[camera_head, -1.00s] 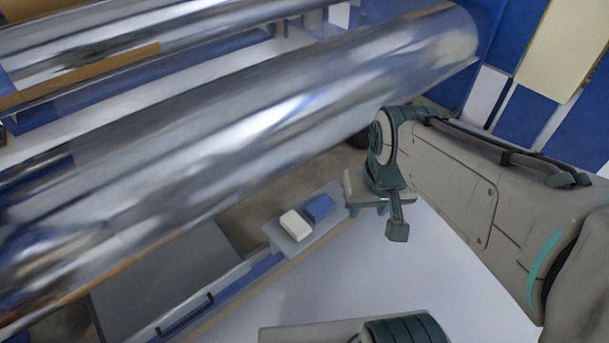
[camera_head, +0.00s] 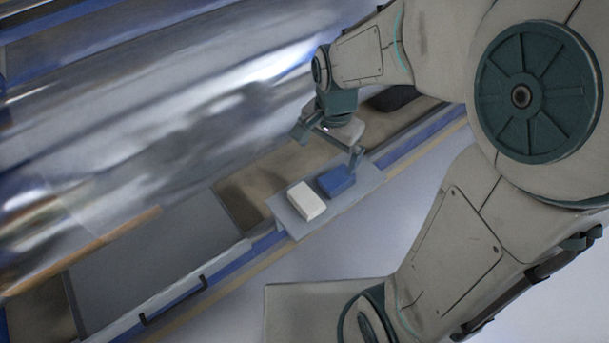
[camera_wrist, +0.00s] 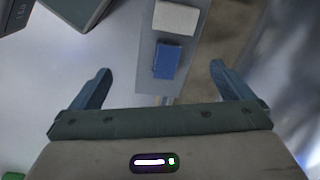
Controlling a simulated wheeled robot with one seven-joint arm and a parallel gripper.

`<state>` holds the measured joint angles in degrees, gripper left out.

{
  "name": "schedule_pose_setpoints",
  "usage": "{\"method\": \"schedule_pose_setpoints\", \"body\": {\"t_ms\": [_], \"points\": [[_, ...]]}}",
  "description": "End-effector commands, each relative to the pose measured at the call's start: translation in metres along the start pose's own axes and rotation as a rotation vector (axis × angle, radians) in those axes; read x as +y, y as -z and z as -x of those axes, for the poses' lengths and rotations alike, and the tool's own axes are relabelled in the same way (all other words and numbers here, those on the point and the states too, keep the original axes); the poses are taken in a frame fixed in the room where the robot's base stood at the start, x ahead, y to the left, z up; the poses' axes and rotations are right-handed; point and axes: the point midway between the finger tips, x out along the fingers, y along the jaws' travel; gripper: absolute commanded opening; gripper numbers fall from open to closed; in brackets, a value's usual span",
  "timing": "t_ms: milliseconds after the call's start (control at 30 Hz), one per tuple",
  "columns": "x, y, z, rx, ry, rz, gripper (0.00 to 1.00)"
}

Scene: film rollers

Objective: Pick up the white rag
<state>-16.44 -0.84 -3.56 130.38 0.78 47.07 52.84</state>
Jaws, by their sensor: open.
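The white rag (camera_head: 307,201) is a folded block on a small grey shelf (camera_head: 291,225), left of a blue rag (camera_head: 336,181). In the wrist view the white rag (camera_wrist: 176,17) lies at the top, beyond the blue rag (camera_wrist: 167,61). My gripper (camera_head: 329,146) is above the shelf, near its blue-rag end, in the head view. In the wrist view its two fingers (camera_wrist: 155,88) are wide apart with nothing between them, and the blue rag is the nearer of the two rags.
A large shiny film roller (camera_head: 170,130) runs behind and left of the shelf. A grey drawer-like unit with a black handle (camera_head: 175,301) stands at the lower left. Pale floor (camera_head: 340,255) lies clear in front of the shelf.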

Motion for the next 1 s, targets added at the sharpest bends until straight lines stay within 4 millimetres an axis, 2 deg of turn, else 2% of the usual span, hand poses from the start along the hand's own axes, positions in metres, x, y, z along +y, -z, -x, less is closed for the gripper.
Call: {"method": "schedule_pose_setpoints", "body": {"t_ms": [33,100,200,467,700,800,1000], "points": [[-0.010,-0.002,-0.034,-0.009,-0.014,-0.048,1.00],[-0.021,-0.004,-0.056,-0.015,-0.029,-0.119,1.00],[-0.032,-0.007,-0.078,-0.019,-0.045,-0.198,1.00],[-0.041,-0.009,-0.109,-0.020,-0.060,-0.272,1.00],[-0.038,-0.011,-0.157,-0.020,-0.061,-0.271,1.00],[-0.037,-0.011,-0.171,-0.020,-0.060,-0.271,1.00],[-0.037,-0.011,-0.181,-0.019,-0.058,-0.270,1.00]]}}
